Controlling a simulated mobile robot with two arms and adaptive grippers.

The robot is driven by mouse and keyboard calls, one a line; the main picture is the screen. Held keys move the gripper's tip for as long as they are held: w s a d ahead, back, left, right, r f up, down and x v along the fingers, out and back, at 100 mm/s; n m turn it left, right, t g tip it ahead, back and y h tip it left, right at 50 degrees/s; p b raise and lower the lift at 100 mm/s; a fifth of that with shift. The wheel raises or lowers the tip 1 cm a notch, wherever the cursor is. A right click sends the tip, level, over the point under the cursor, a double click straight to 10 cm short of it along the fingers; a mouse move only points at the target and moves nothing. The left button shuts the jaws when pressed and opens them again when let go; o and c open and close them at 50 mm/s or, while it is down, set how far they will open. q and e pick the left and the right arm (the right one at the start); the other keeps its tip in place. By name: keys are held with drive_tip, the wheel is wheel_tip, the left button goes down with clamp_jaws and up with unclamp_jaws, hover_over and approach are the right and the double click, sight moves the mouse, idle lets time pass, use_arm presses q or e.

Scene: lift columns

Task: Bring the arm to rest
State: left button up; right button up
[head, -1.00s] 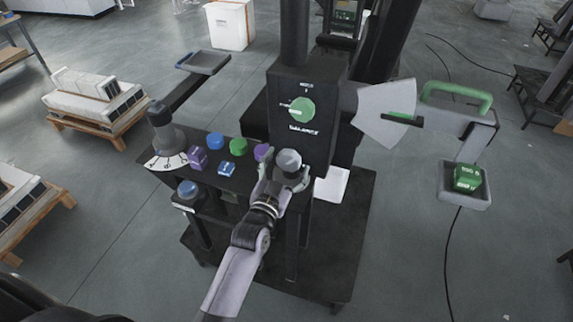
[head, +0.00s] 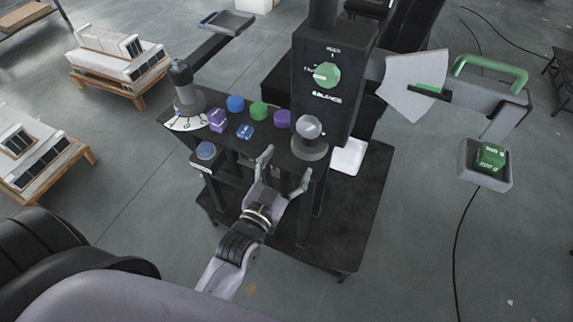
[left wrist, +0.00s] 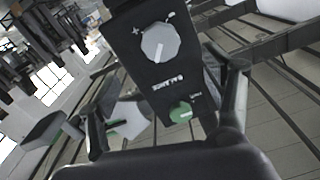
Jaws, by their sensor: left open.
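My left gripper (head: 284,172) is open and empty in the head view. Its two fingers stand apart, in front of the control shelf (head: 270,147) and below the grey round knob (head: 309,127). It looks clear of the knob, though the exact gap is hard to judge. In the left wrist view the fingers (left wrist: 165,110) frame the black balance panel (left wrist: 165,82), with a grey knob (left wrist: 160,43) and a green knob (left wrist: 181,112) on it. In the head view the green dial (head: 326,75) is on the upright black column. My right gripper is not in view.
The shelf carries blue (head: 236,103), green (head: 258,110) and purple (head: 282,118) knobs and a lever on a dial (head: 185,95). To the right, a grey tray (head: 485,165) holds a green block (head: 490,156). Pallets stand at left; open floor lies in front.

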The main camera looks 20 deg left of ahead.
use_arm(q)
drive_tip(key=shift+f, duration=0.1)
idle(0.4)
drive_tip(key=s+d+f+g+h+b, duration=0.1)
drive_tip(key=s+f+g+b, duration=0.4)
drive_tip(key=f, duration=1.5)
drive_tip(key=s+d+f+g+b, duration=0.1)
drive_tip(key=s+f+g, duration=0.4)
drive_tip(key=f, duration=1.4)
drive_tip(key=s+a+f+g+b, duration=0.2)
drive_tip(key=s+a+f+g, duration=0.1)
drive_tip(key=s+f, duration=0.8)
drive_tip(key=s+a+f+g+y+b, duration=0.1)
drive_tip(key=s+a+f+g, duration=0.3)
drive_tip(key=s+f, duration=0.6)
drive_tip(key=s+a, duration=0.1)
drive_tip(key=s, duration=0.6)
drive_tip(key=shift+s+f+n+y+b, duration=0.15)
drive_tip(key=shift+f+n+y+b, duration=0.15)
drive_tip(key=shift+f+b, duration=0.05)
